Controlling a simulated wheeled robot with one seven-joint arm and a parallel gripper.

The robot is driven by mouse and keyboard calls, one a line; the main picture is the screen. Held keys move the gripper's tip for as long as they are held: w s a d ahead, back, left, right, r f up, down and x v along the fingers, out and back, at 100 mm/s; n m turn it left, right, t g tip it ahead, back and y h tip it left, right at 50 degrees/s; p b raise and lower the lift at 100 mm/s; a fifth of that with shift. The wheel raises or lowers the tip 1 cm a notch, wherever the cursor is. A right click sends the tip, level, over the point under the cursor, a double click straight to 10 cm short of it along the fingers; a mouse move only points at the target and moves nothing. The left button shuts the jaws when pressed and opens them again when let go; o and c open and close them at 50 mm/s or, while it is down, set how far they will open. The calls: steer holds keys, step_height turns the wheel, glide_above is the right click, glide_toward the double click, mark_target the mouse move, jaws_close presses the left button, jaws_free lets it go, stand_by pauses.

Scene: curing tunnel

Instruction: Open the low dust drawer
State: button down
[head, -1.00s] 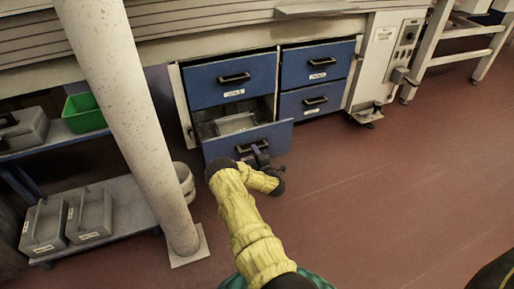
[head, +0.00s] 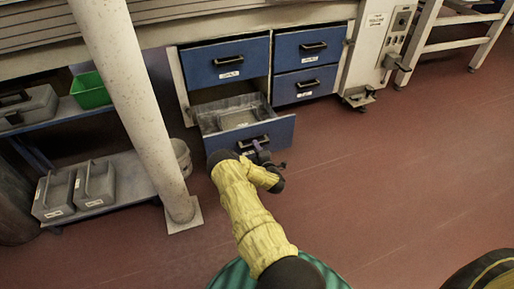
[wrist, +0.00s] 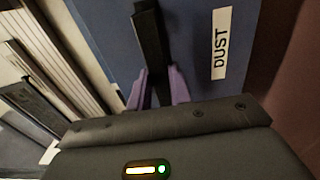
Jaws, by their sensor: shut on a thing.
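The low dust drawer (head: 272,132) is the lower left of the blue drawers. It is pulled well out, and its grey inside shows from above with a pale, flat-looking thing (head: 238,118) in it. In the wrist view its blue front (wrist: 195,60) carries a label reading DUST (wrist: 221,43) beside a black bar handle (wrist: 147,35). My gripper (wrist: 158,88) has its purple fingers on either side of this handle, shut on it. In the head view my gripper (head: 259,150) is at the drawer front, and my yellow-sleeved arm hides part of it.
Closed blue drawers stand above (head: 226,62) and to the right (head: 306,84). A pale pillar (head: 140,110) rises at left, before a shelf with grey bins (head: 95,185) and a green bin (head: 90,90). The red floor (head: 400,170) is open in front and right.

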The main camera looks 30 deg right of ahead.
steer(key=c, duration=1.3)
jaws_free()
steer(key=p+v, duration=0.7)
steer(key=v, duration=1)
steer(key=shift+s+a, duration=0.15)
steer(key=shift+s, duration=0.05)
steer(key=shift+w+r+p, duration=0.1)
steer(key=shift+w+p, duration=0.05)
steer(key=shift+p, duration=0.15)
